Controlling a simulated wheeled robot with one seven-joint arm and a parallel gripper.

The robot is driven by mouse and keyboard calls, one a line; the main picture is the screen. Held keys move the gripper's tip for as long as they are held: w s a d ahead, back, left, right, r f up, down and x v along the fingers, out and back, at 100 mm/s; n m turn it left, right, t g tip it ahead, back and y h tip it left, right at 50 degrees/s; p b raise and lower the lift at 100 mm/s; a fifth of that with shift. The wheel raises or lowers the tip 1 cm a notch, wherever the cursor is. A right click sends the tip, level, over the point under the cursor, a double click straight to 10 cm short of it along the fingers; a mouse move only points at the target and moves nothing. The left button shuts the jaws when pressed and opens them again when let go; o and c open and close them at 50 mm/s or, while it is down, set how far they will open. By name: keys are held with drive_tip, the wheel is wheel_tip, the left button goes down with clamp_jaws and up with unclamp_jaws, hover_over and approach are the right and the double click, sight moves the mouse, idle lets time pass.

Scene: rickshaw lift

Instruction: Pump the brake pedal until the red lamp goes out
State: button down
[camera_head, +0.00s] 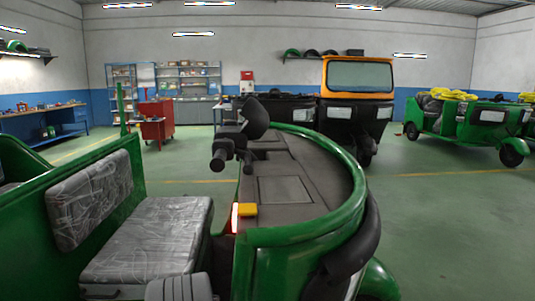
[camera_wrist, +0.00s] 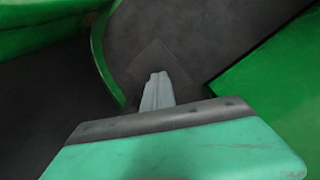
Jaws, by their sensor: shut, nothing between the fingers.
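The fingers point at a dark floor between green body panels. A dark, square-edged patch (camera_wrist: 150,59) lies behind the fingertips; I cannot tell whether it is the brake pedal or whether the fingers touch it. No pedal can be made out in the head view.
A curved green panel edge (camera_wrist: 104,65) stands close left of the fingers, and another green panel (camera_wrist: 270,75) is at right. In the head view, the plastic-wrapped seat (camera_head: 150,235) and handlebar (camera_head: 228,148) flank the footwell. Other rickshaws (camera_head: 465,125) stand behind.

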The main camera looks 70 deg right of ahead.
drive_tip(key=shift+s+f+b, duration=0.2)
drive_tip(key=shift+f+b, duration=0.65)
drive_tip(key=shift+f, duration=0.75)
idle(0.6)
drive_tip(key=shift+w+r+p, duration=0.2)
drive_tip(key=shift+r+p, duration=2.7)
drive_tip(key=shift+r, duration=1.3)
